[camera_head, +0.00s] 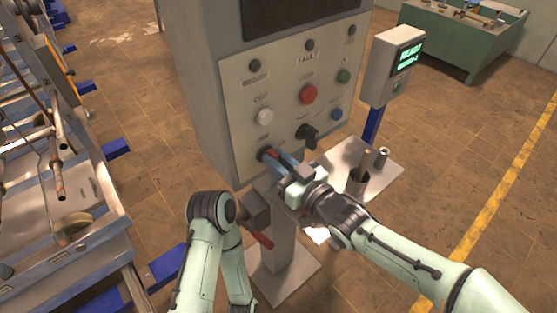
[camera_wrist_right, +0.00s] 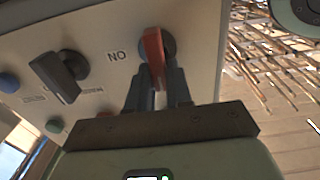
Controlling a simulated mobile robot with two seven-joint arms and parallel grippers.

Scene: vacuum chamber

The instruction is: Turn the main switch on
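The main switch is a red handle (camera_head: 268,153) on a dark round base, low on the front panel of the grey control cabinet (camera_head: 205,90). In the right wrist view the red handle (camera_wrist_right: 154,52) stands between the two fingers of my right gripper (camera_wrist_right: 158,92), one on each side and seemingly pressed against it. A label beside it reads "NO" in that view, seen turned around. In the head view my right gripper (camera_head: 280,162) reaches the switch from the lower right, and its fingers partly hide the handle. My left arm is folded at lower left; its gripper is out of frame.
A black rotary knob (camera_head: 307,132), a red button (camera_head: 308,95) and a white button (camera_head: 265,117) sit on the panel. A small shelf (camera_head: 385,180) holding cylinders is right of my gripper.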

